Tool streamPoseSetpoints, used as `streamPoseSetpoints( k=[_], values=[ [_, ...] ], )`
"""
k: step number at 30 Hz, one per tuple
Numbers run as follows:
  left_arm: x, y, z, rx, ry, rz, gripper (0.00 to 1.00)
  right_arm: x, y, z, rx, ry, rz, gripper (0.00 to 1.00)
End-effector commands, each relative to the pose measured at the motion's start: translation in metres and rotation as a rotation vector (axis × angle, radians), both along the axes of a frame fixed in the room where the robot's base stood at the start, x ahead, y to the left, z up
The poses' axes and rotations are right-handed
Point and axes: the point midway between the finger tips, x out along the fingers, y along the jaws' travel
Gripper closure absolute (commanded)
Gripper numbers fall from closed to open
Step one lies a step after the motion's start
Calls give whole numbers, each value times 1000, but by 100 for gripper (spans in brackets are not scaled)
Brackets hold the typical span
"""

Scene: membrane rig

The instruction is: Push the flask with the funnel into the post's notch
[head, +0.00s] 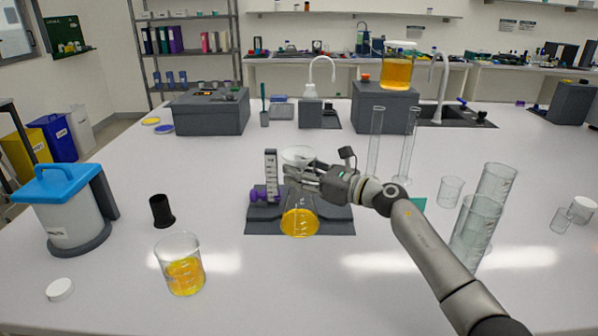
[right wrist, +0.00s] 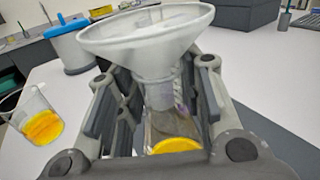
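A conical flask (head: 299,222) with orange liquid stands on a dark grey base plate (head: 335,226); the flask also shows in the right wrist view (right wrist: 168,128). A pale funnel (head: 297,154) sits in its neck and fills the top of the right wrist view (right wrist: 150,40). A light upright post (head: 271,172) with a purple clamp (head: 263,194) rises from the plate, to the left of the flask. The notch is not clear to see. My left gripper is out of view.
A beaker with orange liquid (head: 181,267), a black cup (head: 161,210) and a blue-lidded container (head: 62,205) stand at left. Glass cylinders (head: 483,215) stand right, beside my right arm. Two tall tubes (head: 375,143) stand behind it. The bench in front of the plate is clear.

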Motion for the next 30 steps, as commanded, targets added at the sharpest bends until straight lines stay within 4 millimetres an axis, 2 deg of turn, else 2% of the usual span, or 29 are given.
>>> streamPoseSetpoints(
  k=[1, 4, 16, 30],
  values=[
    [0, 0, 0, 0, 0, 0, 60, 0, 0, -2, -1, 3, 0, 56],
    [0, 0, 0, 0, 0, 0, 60, 0, 0, -1, 1, 2, 1, 43],
    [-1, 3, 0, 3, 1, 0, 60, -2, -3, 1, 4, 1, 1, 43],
    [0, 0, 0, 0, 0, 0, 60, -35, -55, 0, 3, 1, 0, 43]
  ],
)
